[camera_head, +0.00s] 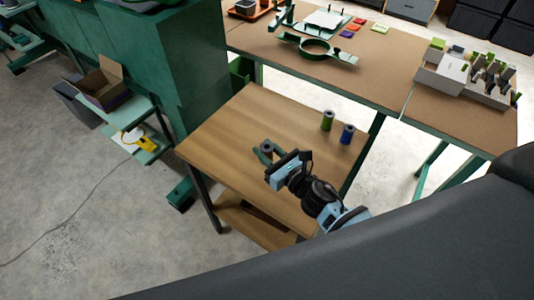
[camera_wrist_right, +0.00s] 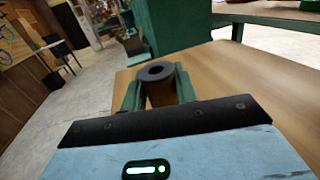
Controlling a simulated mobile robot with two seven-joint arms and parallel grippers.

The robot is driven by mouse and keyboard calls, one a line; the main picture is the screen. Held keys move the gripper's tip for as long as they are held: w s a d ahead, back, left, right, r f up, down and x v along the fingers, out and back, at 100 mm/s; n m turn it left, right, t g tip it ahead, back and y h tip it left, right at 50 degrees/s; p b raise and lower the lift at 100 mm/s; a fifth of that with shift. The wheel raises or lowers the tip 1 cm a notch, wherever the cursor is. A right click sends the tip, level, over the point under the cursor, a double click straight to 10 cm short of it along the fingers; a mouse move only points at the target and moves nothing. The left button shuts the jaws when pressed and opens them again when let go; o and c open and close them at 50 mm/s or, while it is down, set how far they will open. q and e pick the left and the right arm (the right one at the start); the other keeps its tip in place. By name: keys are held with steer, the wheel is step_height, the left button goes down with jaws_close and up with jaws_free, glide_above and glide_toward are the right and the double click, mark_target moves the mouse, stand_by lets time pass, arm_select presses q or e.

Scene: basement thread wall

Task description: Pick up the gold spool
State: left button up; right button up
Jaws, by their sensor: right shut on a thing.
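The gold spool (camera_head: 266,147) is between the green fingers of my right gripper (camera_head: 264,154), over the left middle of the wooden table. In the right wrist view the spool (camera_wrist_right: 158,92) stands upright, with a dark round top with a hole and a brownish-gold side. The fingers of the right gripper (camera_wrist_right: 158,95) are shut on it, one on each side. Its lower part is hidden by the gripper body. I cannot tell whether its base touches the table. My left gripper is not in view.
A green spool (camera_head: 328,120) and a blue spool (camera_head: 347,134) stand on the wooden table (camera_head: 225,125) to the right. A longer workbench (camera_head: 385,62) behind holds a green ring-shaped fixture (camera_head: 315,47) and a grey box (camera_head: 440,75). The near left table surface is clear.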

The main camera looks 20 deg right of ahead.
steer(key=s+a, duration=0.1)
steer(key=s, duration=0.3)
steer(key=s+a+b, duration=0.1)
steer(key=s, duration=0.8)
steer(key=shift+s+a+r+b, duration=0.1)
steer(key=shift+a+r+b, duration=0.05)
steer(key=shift+a+b, duration=0.2)
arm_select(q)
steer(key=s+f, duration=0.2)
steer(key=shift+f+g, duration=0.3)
arm_select(e)
steer(key=shift+s+a+r, duration=0.1)
steer(key=shift+s+r, duration=0.05)
steer(key=shift+s, duration=0.25)
steer(key=shift+s+a+r, duration=0.1)
steer(key=shift+s, duration=0.3)
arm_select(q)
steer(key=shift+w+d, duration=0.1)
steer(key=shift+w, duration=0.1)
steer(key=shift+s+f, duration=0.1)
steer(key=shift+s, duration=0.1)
